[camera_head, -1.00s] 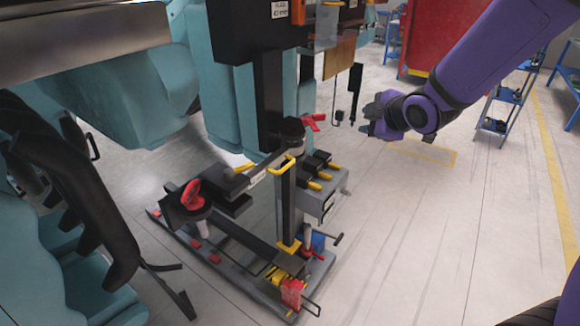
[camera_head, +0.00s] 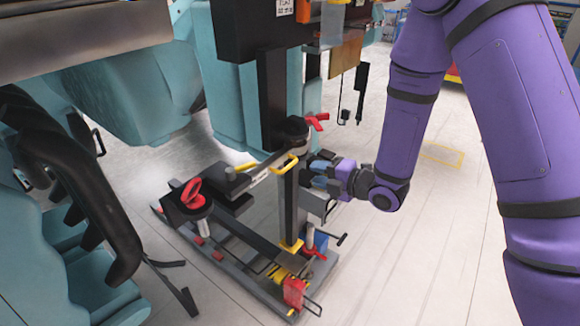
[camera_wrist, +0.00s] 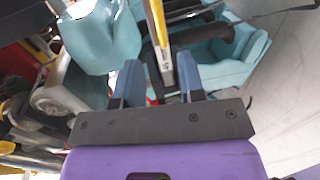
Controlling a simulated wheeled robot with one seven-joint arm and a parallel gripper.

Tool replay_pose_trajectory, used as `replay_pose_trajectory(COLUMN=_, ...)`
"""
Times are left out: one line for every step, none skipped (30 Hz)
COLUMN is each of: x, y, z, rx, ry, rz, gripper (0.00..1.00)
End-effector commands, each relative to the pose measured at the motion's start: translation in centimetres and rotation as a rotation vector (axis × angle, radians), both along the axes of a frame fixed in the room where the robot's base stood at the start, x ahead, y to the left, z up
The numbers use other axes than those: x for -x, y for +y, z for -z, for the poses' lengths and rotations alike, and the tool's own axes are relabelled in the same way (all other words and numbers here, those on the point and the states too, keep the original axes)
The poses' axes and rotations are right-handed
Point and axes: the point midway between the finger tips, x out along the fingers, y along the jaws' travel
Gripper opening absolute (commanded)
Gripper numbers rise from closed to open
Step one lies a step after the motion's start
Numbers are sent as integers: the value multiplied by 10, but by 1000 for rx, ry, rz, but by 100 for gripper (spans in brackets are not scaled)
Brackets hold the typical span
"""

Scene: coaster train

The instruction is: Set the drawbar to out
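A black bar with a white label (camera_head: 259,179) and a yellow handle (camera_head: 284,165) lies across the top of a black post (camera_head: 288,208). I take it to be the drawbar, but cannot read its marking. My gripper (camera_head: 320,173) is just right of the post and handle, at about the handle's height in the head view. In the wrist view a yellow bar (camera_wrist: 157,22) and a white label (camera_wrist: 167,66) show beyond and between the blue fingers of my gripper (camera_wrist: 160,82). The fingers are apart, with no clear contact on the bar.
A red knob (camera_head: 191,192) stands on the rig's left, and a red lever (camera_head: 317,121) is above the post. The grey base (camera_head: 252,279) carries a red tag (camera_head: 294,292). Teal seats (camera_head: 90,270) crowd the left. Open floor (camera_head: 420,250) is on the right.

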Motion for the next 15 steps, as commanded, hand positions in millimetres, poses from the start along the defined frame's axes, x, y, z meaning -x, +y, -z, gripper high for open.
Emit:
replay_pose_trajectory(x=-3, y=4, z=1, rx=0, ry=0, rz=-2, gripper=36)
replay_pose_trajectory(x=-5, y=7, z=2, rx=0, ry=0, rz=-2, gripper=36)
replay_pose_trajectory(x=-9, y=12, z=3, rx=0, ry=0, rz=-1, gripper=36)
replay_pose_trajectory(x=-12, y=16, z=4, rx=-1, ry=0, rz=-1, gripper=36)
replay_pose_trajectory(x=-14, y=20, z=5, rx=0, ry=0, rz=-2, gripper=36)
replay_pose_trajectory(x=-19, y=25, z=7, rx=0, ry=0, rz=-2, gripper=36)
replay_pose_trajectory(x=-23, y=29, z=8, rx=0, ry=-1, rz=-1, gripper=36)
replay_pose_trajectory(x=-26, y=34, z=9, rx=0, ry=0, rz=-1, gripper=36)
replay_pose_trajectory(x=-30, y=40, z=11, rx=0, ry=0, rz=-1, gripper=36)
replay_pose_trajectory(x=-33, y=44, z=12, rx=0, ry=2, rz=-2, gripper=36)
replay_pose_trajectory(x=-36, y=48, z=13, rx=0, ry=2, rz=-2, gripper=36)
replay_pose_trajectory(x=-40, y=52, z=14, rx=-1, ry=1, rz=-1, gripper=36)
replay_pose_trajectory(x=-43, y=56, z=15, rx=-1, ry=1, rz=0, gripper=36)
replay_pose_trajectory(x=-46, y=59, z=16, rx=-1, ry=1, rz=0, gripper=36)
replay_pose_trajectory(x=-49, y=63, z=17, rx=0, ry=2, rz=-1, gripper=36)
